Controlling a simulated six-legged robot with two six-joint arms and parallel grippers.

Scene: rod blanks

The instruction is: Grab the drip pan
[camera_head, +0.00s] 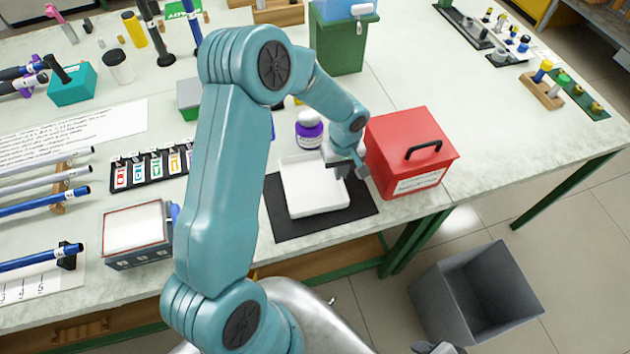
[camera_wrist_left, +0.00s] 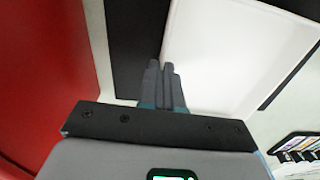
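The drip pan (camera_head: 312,187) is a shallow white square tray over a black mat (camera_head: 290,229) near the table's front edge. My left gripper (camera_head: 352,172) is at the pan's right rim. In the left wrist view the two dark fingers (camera_wrist_left: 162,84) are close together, one on each side of the rim, with the white pan (camera_wrist_left: 225,50) to their right. They look closed on the rim. The pan looks level; I cannot tell whether it touches the mat. A small dark and silver piece at the bottom edge of the head view may be my right gripper (camera_head: 438,348).
A red box (camera_head: 410,150) with a black handle stands close to the right of my left gripper. A purple-labelled jar (camera_head: 309,130) stands behind the pan. A label rack (camera_head: 150,167) and a small box (camera_head: 138,234) are to the left. A grey bin (camera_head: 476,293) is on the floor.

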